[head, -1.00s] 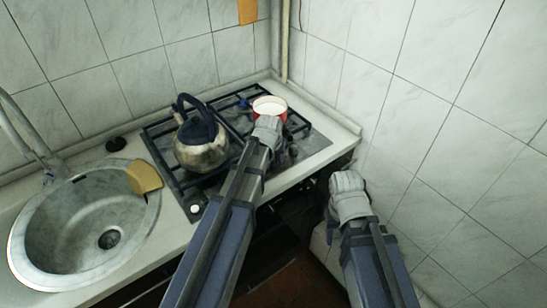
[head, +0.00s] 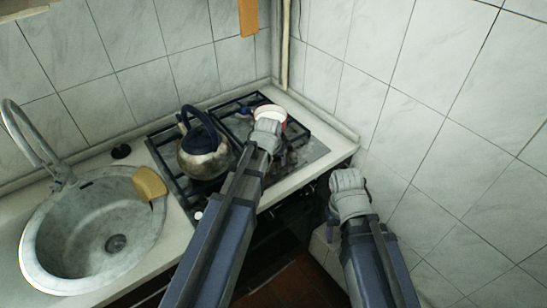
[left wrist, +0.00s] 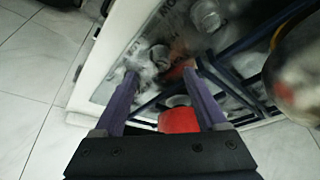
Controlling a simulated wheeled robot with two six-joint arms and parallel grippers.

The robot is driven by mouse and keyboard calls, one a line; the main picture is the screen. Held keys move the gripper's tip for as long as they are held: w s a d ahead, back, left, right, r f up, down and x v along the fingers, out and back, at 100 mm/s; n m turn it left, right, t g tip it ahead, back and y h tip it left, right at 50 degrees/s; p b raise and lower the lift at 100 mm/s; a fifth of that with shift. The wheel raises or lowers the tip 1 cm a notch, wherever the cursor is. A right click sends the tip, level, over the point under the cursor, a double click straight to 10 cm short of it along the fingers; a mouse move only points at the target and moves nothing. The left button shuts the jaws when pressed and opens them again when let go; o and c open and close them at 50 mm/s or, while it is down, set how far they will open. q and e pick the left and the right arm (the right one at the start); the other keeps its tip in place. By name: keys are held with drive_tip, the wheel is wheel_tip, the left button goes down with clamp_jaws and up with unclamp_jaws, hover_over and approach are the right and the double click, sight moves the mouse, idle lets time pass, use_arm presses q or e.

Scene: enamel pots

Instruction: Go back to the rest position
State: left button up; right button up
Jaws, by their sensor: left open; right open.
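A red enamel pot with a white inside (head: 270,112) stands on the gas stove at the back right, partly hidden by my left gripper (head: 268,128). In the left wrist view, my left gripper (left wrist: 160,80) has its two purple fingers apart. Red, likely the pot's side (left wrist: 179,121), shows between the finger bases; whether they touch it I cannot tell. My right gripper (head: 348,182) is beside the stove's front right corner, near the tiled wall, clear of objects.
A steel kettle with a dark handle (head: 203,157) stands on the stove, left of my left gripper. A round sink (head: 75,235) with a yellow sponge (head: 149,183) on its rim is at left. The tiled wall (head: 440,150) bounds the right side.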

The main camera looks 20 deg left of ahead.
use_arm(q)
drive_tip(key=shift+p+v, duration=0.6)
drive_tip(key=shift+v, duration=0.6)
drive_tip(key=s+d+m+g, duration=0.2)
drive_tip(key=s+d, duration=0.4)
drive_tip(key=s, duration=0.4)
drive_tip(key=s+d+f+m+g, duration=0.1)
drive_tip(key=s+d+m+g, duration=0.1)
drive_tip(key=s+d, duration=0.5)
drive_tip(key=s+m, duration=0.1)
drive_tip(key=s, duration=0.3)
drive_tip(key=shift+f+g+y, duration=0.3)
drive_tip(key=shift+g+y, duration=0.1)
drive_tip(key=shift+w, duration=0.1)
clamp_jaws()
